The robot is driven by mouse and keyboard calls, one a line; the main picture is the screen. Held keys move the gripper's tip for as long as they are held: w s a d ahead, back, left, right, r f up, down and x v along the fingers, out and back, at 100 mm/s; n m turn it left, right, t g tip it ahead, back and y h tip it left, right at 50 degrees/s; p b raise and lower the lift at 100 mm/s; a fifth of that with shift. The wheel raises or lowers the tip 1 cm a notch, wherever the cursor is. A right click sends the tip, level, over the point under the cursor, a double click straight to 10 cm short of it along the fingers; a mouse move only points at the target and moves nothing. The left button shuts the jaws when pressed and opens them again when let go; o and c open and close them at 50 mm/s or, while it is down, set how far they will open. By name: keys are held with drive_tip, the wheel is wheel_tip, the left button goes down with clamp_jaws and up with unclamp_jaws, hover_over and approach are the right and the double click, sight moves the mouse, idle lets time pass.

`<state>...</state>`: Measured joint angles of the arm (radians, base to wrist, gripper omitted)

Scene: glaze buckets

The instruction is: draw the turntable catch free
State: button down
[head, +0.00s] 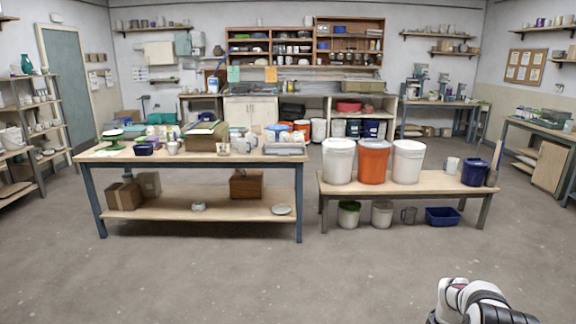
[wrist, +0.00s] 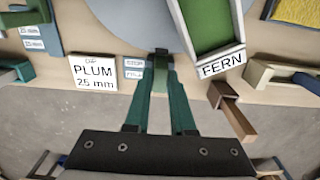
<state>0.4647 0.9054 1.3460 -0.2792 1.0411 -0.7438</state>
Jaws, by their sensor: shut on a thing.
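In the wrist view, my gripper (wrist: 161,68) has two teal fingers that converge at the near edge of a large grey disc (wrist: 135,18), which looks like the turntable. The fingers are shut on a small narrow piece, green with a dark end, which I take to be the catch (wrist: 160,82). Its dark end meets the disc's rim; whether it is still engaged there cannot be told. In the head view only part of my arm shows at the bottom right, and the fingers are out of frame.
In the wrist view, a green tray (wrist: 215,25) lies over the disc, with a FERN label (wrist: 222,63) at its end. A PLUM 25 mm label (wrist: 93,71) is to the left. A brown block-shaped handle (wrist: 232,112) sticks out close to the right finger. Grey floor shows below.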

drive_tip(key=shift+w, duration=0.95)
drive_tip(key=c, duration=0.8)
unclamp_jaws()
drive_tip(key=shift+c, duration=0.2)
drive_tip(key=shift+r, duration=0.15)
